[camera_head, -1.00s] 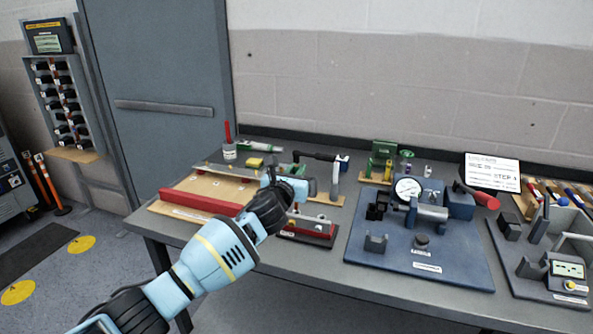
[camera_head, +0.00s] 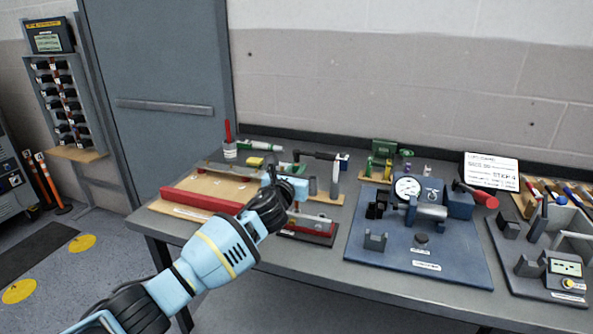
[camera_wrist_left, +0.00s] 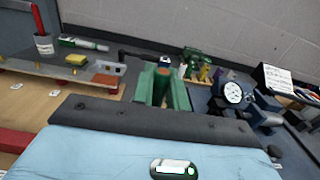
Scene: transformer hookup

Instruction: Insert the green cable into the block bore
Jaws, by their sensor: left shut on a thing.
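I cannot make out a bore. My right gripper is out of view.
A red bar (camera_head: 200,200) lies along the wooden board on the left. A blue plate (camera_head: 400,262) with a dial gauge (camera_head: 407,188) is to the right. The plate's front part has some free room.

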